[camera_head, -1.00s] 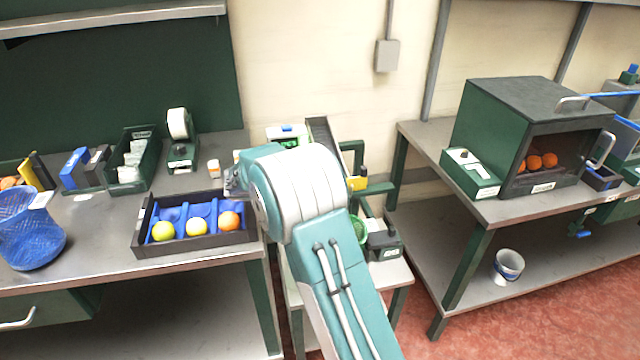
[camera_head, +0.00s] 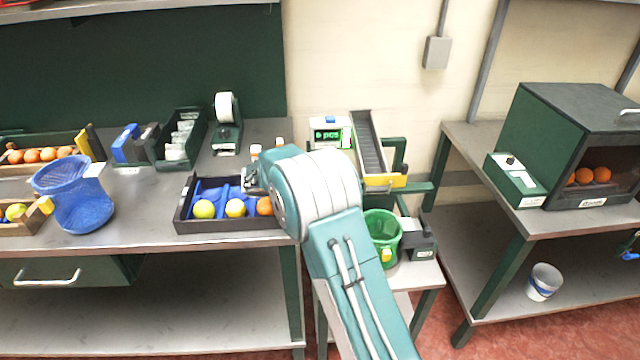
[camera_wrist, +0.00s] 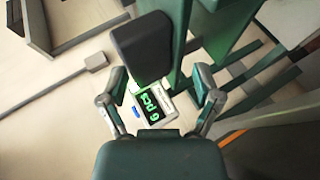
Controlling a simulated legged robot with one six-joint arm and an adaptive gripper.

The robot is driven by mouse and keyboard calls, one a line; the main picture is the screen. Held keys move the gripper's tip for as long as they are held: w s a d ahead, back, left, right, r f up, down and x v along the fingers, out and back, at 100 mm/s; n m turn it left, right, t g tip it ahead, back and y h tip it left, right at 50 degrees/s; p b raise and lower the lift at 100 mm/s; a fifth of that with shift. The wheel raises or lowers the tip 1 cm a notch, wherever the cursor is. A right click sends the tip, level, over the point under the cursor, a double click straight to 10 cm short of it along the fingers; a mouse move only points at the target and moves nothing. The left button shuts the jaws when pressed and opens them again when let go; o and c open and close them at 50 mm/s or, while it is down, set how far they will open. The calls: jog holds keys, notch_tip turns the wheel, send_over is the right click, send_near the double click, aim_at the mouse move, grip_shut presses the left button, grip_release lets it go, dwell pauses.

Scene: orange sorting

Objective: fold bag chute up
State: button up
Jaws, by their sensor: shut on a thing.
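The bag chute (camera_head: 370,145) is a dark ribbed ramp in the head view, sloping down toward me to a yellow front lip (camera_head: 385,181). A green mesh container (camera_head: 382,235) stands below that lip. A lit counter display reading 6 pcs (camera_wrist: 152,106) lies beyond the fingers.
The counter (camera_head: 329,132) stands left of the chute. A black tray with blue dividers (camera_head: 182,222) holds fruit on the left bench, beside a blue mesh basket (camera_head: 78,205). A dark green cabinet (camera_head: 575,110) stands on the right bench. Floor shows between the benches.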

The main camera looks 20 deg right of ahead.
jog(key=shift+s+d+f, duration=0.15)
jog(key=shift+s+f, duration=0.05)
jog(key=shift+f, duration=0.45)
jog(key=o, duration=1)
notch_tip(320, 180, up, 10)
jog(key=shift+w+r, duration=0.15)
jog(key=shift+w, duration=0.1)
jog(key=shift+s, duration=0.1)
